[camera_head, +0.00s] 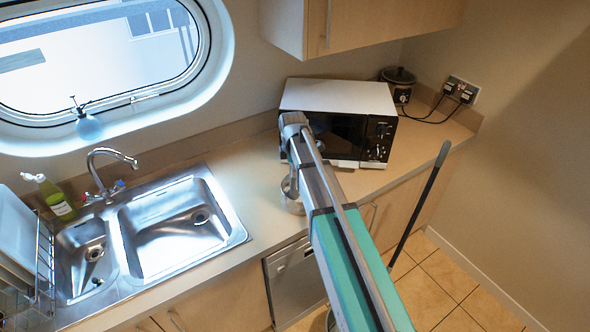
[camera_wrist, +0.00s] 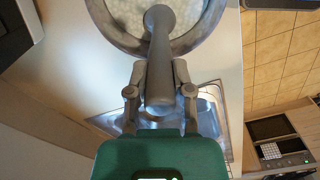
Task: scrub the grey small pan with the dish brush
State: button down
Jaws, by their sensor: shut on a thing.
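My gripper (camera_wrist: 160,75) is shut on the grey dish brush (camera_wrist: 160,50), with one finger on each side of its handle. The brush reaches across the near rim, and its rounded end shows over the inside of the pan. Whether it touches the pan bottom I cannot tell. The grey small pan (camera_wrist: 97,14) is round and metallic with a pale, mottled inside; the top of the wrist view cuts it off. In the head view, the pan (camera_head: 291,206) shows partly on the counter left of my arm, which hides much of it and the gripper.
A microwave (camera_head: 338,95) stands close behind my arm, with a small dark cooker (camera_head: 398,78) to its right. The double sink (camera_head: 172,226) lies left of the pan, with clear counter (camera_head: 252,185) between. A dish rack (camera_head: 40,265) with plates is far left.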

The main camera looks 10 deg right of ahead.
jog(key=shift+d, duration=0.1)
jog(key=d, duration=0.3)
jog(key=shift+w+d, duration=0.2)
dwell(0.5)
jog(key=shift+d, duration=0.1)
jog(key=shift+d, duration=1.75)
jog(key=shift+a, duration=0.2)
jog(key=shift+a, duration=1.65)
